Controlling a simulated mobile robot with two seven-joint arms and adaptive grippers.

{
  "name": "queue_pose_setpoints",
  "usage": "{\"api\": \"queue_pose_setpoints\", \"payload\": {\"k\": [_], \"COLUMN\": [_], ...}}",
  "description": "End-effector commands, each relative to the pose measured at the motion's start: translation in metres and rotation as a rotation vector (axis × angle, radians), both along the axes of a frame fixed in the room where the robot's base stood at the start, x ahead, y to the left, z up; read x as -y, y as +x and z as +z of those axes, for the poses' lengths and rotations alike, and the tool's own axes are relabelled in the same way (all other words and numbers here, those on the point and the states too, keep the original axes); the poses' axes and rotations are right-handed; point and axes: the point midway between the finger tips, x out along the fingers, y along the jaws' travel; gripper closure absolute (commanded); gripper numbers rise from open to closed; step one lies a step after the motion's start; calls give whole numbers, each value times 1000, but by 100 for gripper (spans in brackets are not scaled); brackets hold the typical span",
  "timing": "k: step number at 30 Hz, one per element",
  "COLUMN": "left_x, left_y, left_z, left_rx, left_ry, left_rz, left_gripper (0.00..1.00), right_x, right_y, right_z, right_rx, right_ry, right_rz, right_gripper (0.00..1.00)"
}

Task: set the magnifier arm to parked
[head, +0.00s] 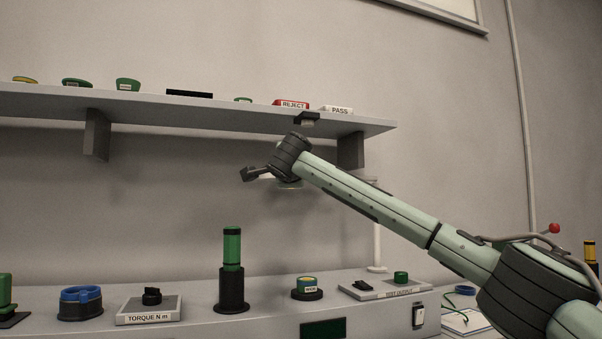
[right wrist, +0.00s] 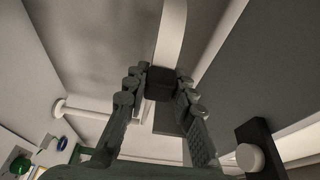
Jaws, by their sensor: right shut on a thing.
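The magnifier arm shows as a white upright post (head: 377,235) at the right of the bench, with a short pale piece at its top. My right gripper (head: 250,174) is under the shelf, left of the post, with my wrist hiding most of the magnifier's upper part. In the right wrist view, my right gripper (right wrist: 160,85) has its two fingers closed on a dark block (right wrist: 160,82) at the end of a pale bar (right wrist: 171,32). The post (right wrist: 85,112) also shows there. My left gripper is not in view.
Close above my wrist is the shelf (head: 215,111), carrying the REJECT (head: 292,104) and PASS (head: 337,110) signs. Below stand a green cylinder (head: 232,248), a TORQUE block (head: 149,308), a blue-rimmed dish (head: 80,304) and a small round container (head: 307,286).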

Motion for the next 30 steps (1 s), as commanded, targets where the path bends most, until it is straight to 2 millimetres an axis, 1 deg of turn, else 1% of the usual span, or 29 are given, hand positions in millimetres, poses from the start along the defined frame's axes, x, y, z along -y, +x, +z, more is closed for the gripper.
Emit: {"api": "queue_pose_setpoints", "payload": {"k": [1,6,12,26,27,30], "left_x": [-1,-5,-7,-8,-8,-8], "left_y": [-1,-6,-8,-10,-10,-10], "left_z": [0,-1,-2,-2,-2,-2], "left_rx": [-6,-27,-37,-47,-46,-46], "left_ry": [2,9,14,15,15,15], "left_rz": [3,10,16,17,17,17], "left_gripper": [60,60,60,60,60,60], "right_x": [-3,-10,-13,-13,-13,-13], "right_y": [4,14,21,23,23,23], "right_z": [3,3,2,5,5,4], "right_rx": [3,3,2,7,7,6], "right_ry": [-2,-1,1,1,1,1], "right_rz": [-16,-56,-81,-86,-86,-86], "right_gripper": [100,100,100,100,71,59]}}
